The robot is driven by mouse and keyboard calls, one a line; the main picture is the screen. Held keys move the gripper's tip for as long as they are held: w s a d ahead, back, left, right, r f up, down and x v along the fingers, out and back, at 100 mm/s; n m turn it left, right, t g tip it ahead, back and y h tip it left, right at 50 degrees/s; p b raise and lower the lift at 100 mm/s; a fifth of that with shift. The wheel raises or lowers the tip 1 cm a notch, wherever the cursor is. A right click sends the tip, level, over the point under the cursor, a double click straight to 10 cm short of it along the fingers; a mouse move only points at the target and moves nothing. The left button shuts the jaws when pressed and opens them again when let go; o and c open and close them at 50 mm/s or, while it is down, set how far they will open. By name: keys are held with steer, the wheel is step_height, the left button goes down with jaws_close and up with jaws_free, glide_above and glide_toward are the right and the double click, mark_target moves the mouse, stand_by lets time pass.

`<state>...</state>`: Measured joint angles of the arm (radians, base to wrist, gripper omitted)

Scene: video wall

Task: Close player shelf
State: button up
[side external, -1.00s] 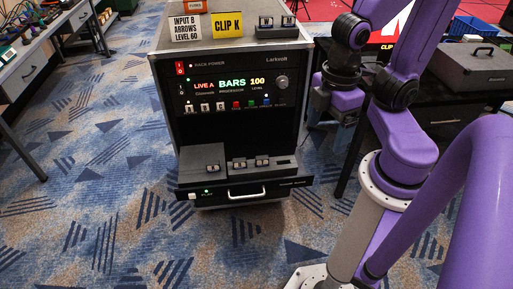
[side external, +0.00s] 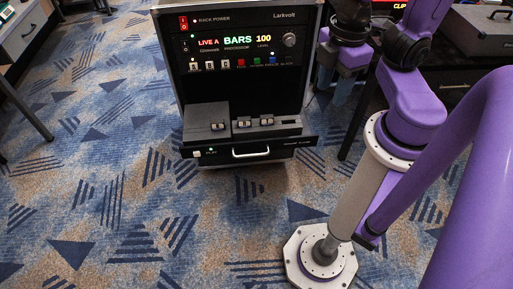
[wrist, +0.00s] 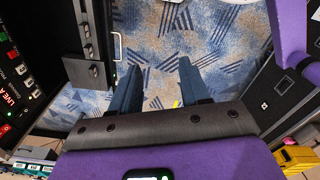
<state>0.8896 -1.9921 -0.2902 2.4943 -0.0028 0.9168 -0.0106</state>
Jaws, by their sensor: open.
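The player shelf (side external: 290,146) is pulled out at the bottom of the black rack, with grey player units (side external: 208,122) on top. Its front has a pale bar handle (side external: 251,153). In the wrist view the shelf's player units (wrist: 97,70) and handle (wrist: 118,46) are at the upper left. My gripper (wrist: 160,80) is open and empty, its two dark blue fingers apart over the carpet, beside the shelf. In the side view my gripper (side external: 335,82) hangs to the right of the rack, partly hidden by my arm.
The rack's upper panels (side external: 240,45) carry lit displays and coloured buttons. A black case (side external: 455,85) stands to the right. In the wrist view a yellow item (wrist: 297,158) lies at the lower right. Carpet (side external: 130,190) in front of the shelf is clear.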

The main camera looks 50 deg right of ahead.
steer(key=w+a+f+n+h, duration=0.1)
steer(key=a+n, duration=0.1)
steer(key=w+a+f+n+h, duration=0.2)
steer(key=a+n, duration=0.1)
steer(key=w+a+f+n+h, duration=0.1)
steer(key=a+f+n, duration=0.1)
steer(key=shift+w+a+f, duration=0.1)
steer(key=shift+w+a, duration=0.25)
steer(key=shift+w, duration=0.05)
steer(key=w+a+f+n+t+h, duration=0.1)
steer(key=a+f+n+t+h, duration=0.3)
steer(key=f+n, duration=0.5)
steer(key=w+a+f+n+t+h, duration=0.1)
steer(key=w+a+f+n+h, duration=0.1)
steer(key=a+f+n, duration=0.6)
steer(key=d+f+n+t+h, duration=0.1)
steer(key=d+f+n+t, duration=0.25)
steer(key=f, duration=0.35)
steer(key=d+f+n+t, duration=0.2)
steer(key=f+n, duration=0.3)
steer(key=f, duration=0.2)
steer(key=x, duration=1.7)
steer(key=shift+w+d+r, duration=0.1)
steer(key=shift+d+r, duration=0.05)
steer(key=shift+d, duration=0.1)
steer(key=shift+c, duration=0.5)
jaws_close()
